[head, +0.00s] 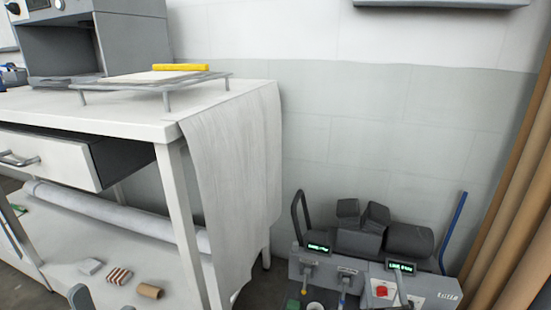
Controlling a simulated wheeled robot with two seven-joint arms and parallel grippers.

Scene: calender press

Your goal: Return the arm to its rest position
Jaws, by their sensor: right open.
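Only the tip of my right gripper (97,303) shows, as dark grey fingers at the bottom edge, left of the middle. The fingers stand apart with nothing seen between them. The rest of this gripper and its arm are below the picture. In the picture the fingertips lie just below a striped block (119,276) and left of a brown roll (150,291) on the lower shelf. I cannot tell whether they touch anything. My left gripper is not in view.
A white table (120,118) with an open drawer (60,160) stands at left; a cloth (235,170) hangs over its right end. A wire rack (160,86) holds a yellow bar (180,67). A grey machine (340,272) stands low right, beside brown rolls (515,215).

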